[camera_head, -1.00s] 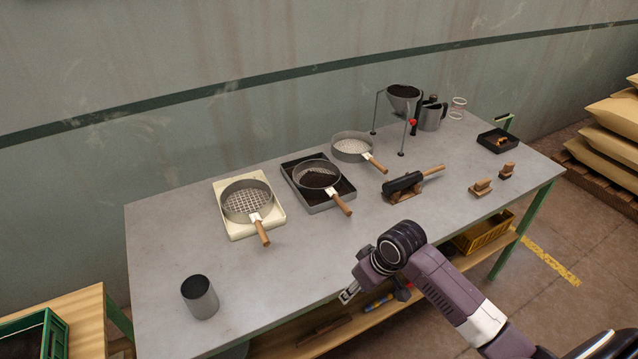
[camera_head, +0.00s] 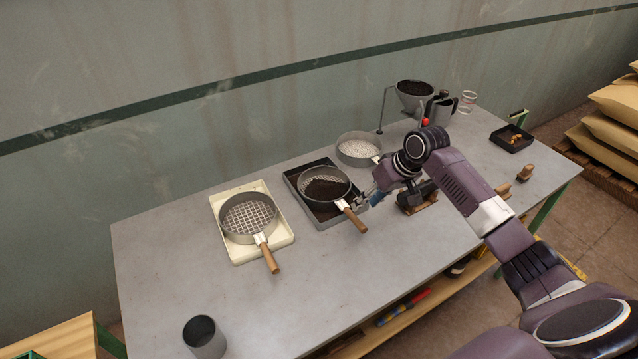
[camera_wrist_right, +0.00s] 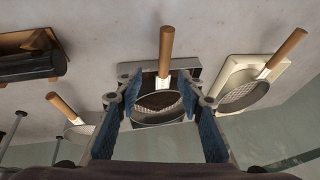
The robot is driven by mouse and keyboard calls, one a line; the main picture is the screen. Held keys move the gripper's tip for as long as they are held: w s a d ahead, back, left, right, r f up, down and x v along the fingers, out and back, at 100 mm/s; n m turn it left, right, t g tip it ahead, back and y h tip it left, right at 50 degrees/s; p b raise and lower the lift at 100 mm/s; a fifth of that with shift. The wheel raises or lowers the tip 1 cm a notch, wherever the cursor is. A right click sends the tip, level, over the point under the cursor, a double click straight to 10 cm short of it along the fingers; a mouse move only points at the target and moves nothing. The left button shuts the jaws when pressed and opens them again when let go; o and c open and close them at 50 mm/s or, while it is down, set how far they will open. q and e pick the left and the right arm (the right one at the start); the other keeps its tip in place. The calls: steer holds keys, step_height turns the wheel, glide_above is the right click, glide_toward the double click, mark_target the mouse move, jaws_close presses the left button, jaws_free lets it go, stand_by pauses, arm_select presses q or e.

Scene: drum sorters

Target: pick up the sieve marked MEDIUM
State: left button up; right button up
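Three round metal sieves with wooden handles stand in a row on the grey table; I cannot read any marking. The middle sieve (camera_head: 325,183), holding dark material, rests on a black tray; it also shows in the right wrist view (camera_wrist_right: 160,105). The coarse-mesh sieve (camera_head: 249,217) is to its left, on a cream tray. A sieve with pale contents (camera_head: 358,148) is behind to the right. My right gripper (camera_head: 367,199) is open beside the middle sieve's handle (camera_head: 355,219). In the wrist view the handle (camera_wrist_right: 166,57) appears beyond and between its blue-padded fingers. My left gripper is out of view.
A dark cylindrical tool on a wooden stand (camera_head: 417,203) is partly hidden behind my right arm. A funnel on a stand (camera_head: 415,93) and a metal jug (camera_head: 440,109) are at the back. A metal cup (camera_head: 204,338) stands front left. The table's front middle is clear.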

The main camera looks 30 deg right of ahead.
mark_target(352, 213)
steer(key=p+x, duration=0.1)
steer(key=x, duration=0.1)
steer(key=p+x, duration=0.1)
steer(key=x, duration=0.1)
steer(key=shift+w+a+f, duration=0.1)
steer(key=shift+w+a, duration=0.15)
steer(key=shift+a, duration=0.2)
steer(key=shift+x, duration=1.2)
steer(key=shift+w+f, duration=0.2)
steer(key=shift+f, duration=0.1)
steer(key=c, duration=0.8)
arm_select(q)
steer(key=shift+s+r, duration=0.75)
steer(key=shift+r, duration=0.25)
arm_select(e)
jaws_close()
steer(key=shift+r, duration=0.1)
